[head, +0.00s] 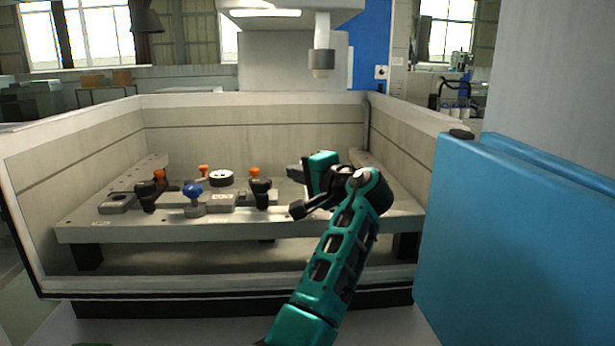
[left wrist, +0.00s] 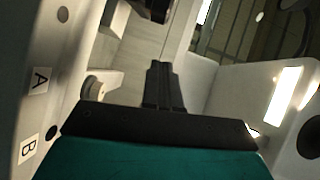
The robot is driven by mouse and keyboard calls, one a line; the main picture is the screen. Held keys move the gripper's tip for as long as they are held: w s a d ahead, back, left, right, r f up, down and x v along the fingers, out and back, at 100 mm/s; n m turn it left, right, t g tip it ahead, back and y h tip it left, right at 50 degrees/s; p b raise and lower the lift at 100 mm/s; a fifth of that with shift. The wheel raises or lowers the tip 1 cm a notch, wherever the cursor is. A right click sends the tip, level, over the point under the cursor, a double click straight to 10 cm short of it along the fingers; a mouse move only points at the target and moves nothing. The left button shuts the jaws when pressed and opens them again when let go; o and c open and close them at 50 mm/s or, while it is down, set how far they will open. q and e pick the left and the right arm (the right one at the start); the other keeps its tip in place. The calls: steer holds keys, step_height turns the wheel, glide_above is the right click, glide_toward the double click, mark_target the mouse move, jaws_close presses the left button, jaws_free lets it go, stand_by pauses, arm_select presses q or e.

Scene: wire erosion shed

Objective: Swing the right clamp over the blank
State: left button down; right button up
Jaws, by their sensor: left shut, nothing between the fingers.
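A dark clamp with an orange tip (head: 260,188) stands to the right on the grey fixture plate (head: 330,222). A similar clamp (head: 148,195) stands to the left. Between them are a round pale disc with a dark edge (head: 221,179) and a low grey block (head: 221,202); I cannot tell which is the blank. My left gripper (head: 292,172) is right of the right clamp, apart from it, pointing left above the plate. In the left wrist view its dark fingers (left wrist: 164,85) are together, with nothing between them. My right gripper is not in view.
A blue knob (head: 193,191) stands in front of the disc, and a small orange-topped part (head: 203,169) behind it. Pale tank walls (head: 75,150) enclose the plate. A machine head (head: 322,62) hangs above. A blue door (head: 520,235) stands at right.

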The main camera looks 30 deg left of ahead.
arm_select(q)
steer(key=a+f, duration=0.1)
steer(key=a, duration=0.6)
steer(key=shift+w+a, duration=0.2)
steer(key=shift+w, duration=0.05)
steer(key=shift+f, duration=0.1)
